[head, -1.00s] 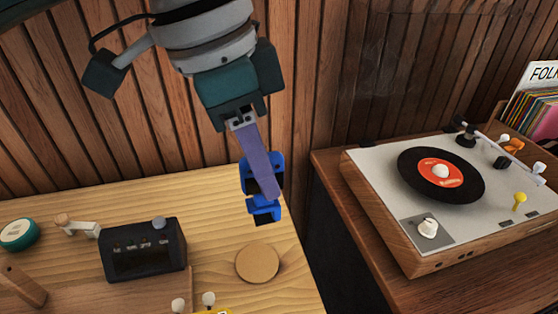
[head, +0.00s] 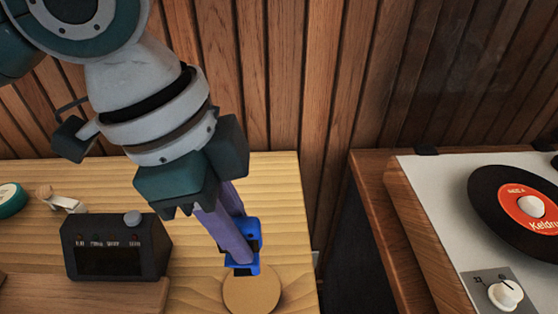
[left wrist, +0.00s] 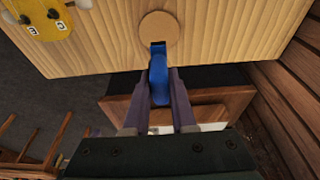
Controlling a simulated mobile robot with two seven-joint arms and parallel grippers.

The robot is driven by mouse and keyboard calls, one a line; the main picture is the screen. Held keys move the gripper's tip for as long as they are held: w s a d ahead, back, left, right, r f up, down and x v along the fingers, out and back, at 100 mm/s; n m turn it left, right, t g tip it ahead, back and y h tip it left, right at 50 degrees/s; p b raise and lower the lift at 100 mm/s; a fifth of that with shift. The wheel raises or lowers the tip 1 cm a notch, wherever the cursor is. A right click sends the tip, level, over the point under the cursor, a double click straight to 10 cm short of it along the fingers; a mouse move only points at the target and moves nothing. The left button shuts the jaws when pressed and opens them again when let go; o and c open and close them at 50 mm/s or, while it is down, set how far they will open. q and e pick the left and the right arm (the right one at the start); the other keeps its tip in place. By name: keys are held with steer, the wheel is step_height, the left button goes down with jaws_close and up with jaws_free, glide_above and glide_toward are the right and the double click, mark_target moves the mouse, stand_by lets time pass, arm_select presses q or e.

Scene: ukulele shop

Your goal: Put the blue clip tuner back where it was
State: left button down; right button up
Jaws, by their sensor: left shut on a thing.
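The blue clip tuner (head: 243,262) is between the purple fingers of my left gripper (head: 236,252), which is shut on it. In the head view it appears just over the far edge of a round tan disc (head: 252,290) on the light wooden table. In the left wrist view the tuner (left wrist: 159,82) sits between the two fingertips (left wrist: 158,98), with its dark end at the edge of the disc (left wrist: 159,28). I cannot tell whether the tuner touches the disc. My right gripper is not in view.
A black box with small labels and a knob (head: 115,248) stands left of the disc. A teal round thing (head: 8,196) is at the far left. A record player (head: 430,220) stands on a separate cabinet at right. A yellow lettered thing (left wrist: 38,18) lies on the table.

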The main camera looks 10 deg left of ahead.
arm_select(q)
steer(key=shift+s+a+b+x, duration=0.1)
steer(key=shift+a+b+x, duration=0.15)
steer(key=shift+x, duration=0.75)
steer(key=shift+s+a+b+x, duration=0.1)
steer(key=shift+a+b+x, duration=0.1)
steer(key=shift+x, duration=0.8)
steer(key=shift+a+b+x, duration=0.15)
steer(key=shift+a+x, duration=0.1)
steer(key=shift+x, duration=0.75)
steer(key=shift+f, duration=0.35)
steer(key=c, duration=0.7)
jaws_free()
steer(key=shift+c, duration=0.2)
steer(key=shift+w, duration=0.1)
